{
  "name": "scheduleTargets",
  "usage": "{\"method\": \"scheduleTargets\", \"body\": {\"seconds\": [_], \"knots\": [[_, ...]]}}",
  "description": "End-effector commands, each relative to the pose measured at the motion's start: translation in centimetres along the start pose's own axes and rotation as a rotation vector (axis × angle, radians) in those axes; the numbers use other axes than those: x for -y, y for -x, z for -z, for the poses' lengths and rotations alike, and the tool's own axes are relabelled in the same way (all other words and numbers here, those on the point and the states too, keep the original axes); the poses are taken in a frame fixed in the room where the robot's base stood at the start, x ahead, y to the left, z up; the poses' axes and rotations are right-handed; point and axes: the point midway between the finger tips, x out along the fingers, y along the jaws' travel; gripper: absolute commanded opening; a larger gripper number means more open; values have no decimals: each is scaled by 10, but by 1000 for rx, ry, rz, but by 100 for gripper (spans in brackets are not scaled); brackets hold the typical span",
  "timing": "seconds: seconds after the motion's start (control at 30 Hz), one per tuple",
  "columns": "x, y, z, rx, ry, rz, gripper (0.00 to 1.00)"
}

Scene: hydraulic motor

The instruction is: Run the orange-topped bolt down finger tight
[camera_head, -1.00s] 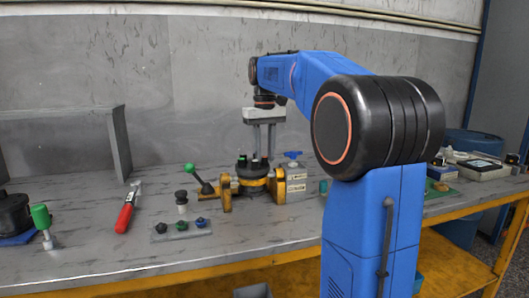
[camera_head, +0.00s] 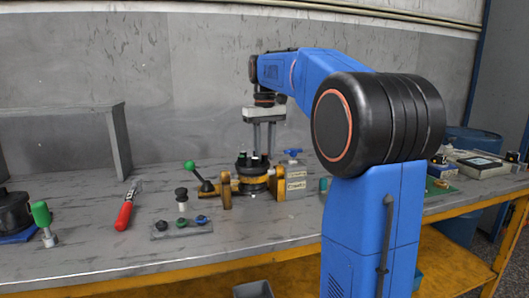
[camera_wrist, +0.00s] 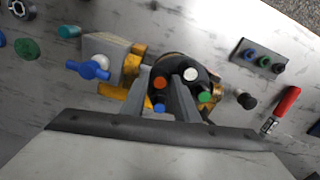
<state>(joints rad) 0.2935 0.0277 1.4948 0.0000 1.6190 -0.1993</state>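The orange-topped bolt (camera_wrist: 159,82) stands in the black round motor top (camera_wrist: 175,66) in the wrist view, with white, green and blue-topped bolts around the same top. My gripper (camera_wrist: 168,68) is pointed down over the motor, its two fingers apart. In the wrist view the orange top shows in the gap between the fingers, beside the left one. In the head view my gripper (camera_head: 264,150) hangs just above the motor (camera_head: 252,170). I cannot tell whether a finger touches the bolt. The orange top cannot be made out in the head view.
The motor sits in a yellow fixture (camera_head: 295,183) with a green-knobbed lever (camera_head: 190,166) and a blue handle (camera_head: 293,152). The front bench strip is clear.

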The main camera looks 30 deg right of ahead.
Motion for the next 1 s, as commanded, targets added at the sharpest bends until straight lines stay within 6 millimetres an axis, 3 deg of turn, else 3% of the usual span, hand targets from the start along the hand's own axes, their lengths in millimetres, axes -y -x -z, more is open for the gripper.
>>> {"method": "scheduleTargets", "body": {"seconds": [0.07, 0.17, 0.37, 0.73, 1.0], "knots": [[0, 0, 0, 0, 0, 0, 27], [0, 0, 0, 0, 0, 0, 5], [0, 0, 0, 0, -18, 0, 5], [0, 0, 0, 0, -321, 0, 5], [0, 0, 0, 0, -352, 0, 5]]}}
